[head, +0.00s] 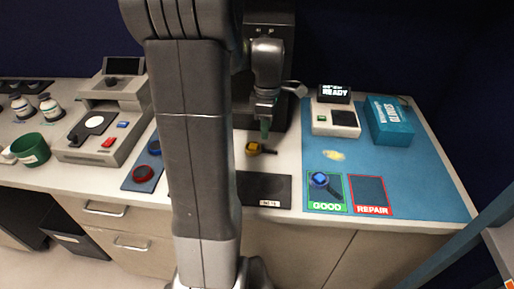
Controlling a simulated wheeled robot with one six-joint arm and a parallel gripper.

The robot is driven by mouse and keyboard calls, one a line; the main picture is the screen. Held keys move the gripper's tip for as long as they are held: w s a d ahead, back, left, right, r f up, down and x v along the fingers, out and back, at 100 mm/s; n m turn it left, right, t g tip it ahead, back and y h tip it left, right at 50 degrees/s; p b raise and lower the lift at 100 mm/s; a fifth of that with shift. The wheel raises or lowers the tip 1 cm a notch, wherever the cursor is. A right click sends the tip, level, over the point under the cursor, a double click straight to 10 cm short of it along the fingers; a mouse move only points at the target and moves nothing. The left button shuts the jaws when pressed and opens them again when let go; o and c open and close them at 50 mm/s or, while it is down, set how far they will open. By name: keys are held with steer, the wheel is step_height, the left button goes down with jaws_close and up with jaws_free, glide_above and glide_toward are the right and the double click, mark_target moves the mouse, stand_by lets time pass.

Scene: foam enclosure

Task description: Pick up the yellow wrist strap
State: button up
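The yellow wrist strap (253,148), a small yellow piece with a dark band to its right, lies on the light bench top just in front of a dark upright unit. My gripper (265,129) points down above it, slightly to its right. A gap seems to show between the greenish fingertips and the strap. The fingers look narrow and small from here, and I cannot tell whether they are open or shut. My arm hides part of the bench to the left of the strap.
A blue mat (430,180) at right bears a blue strap (319,180) in the green GOOD box, an empty-looking red REPAIR box (371,193), a READY tester (336,119) and a teal box (389,121). A dark pad (263,188) lies in front.

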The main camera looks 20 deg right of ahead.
mark_target(265, 149)
step_height(265, 149, down, 8)
steer(key=shift+f+p, duration=0.1)
steer(key=shift+p, duration=0.2)
jaws_close()
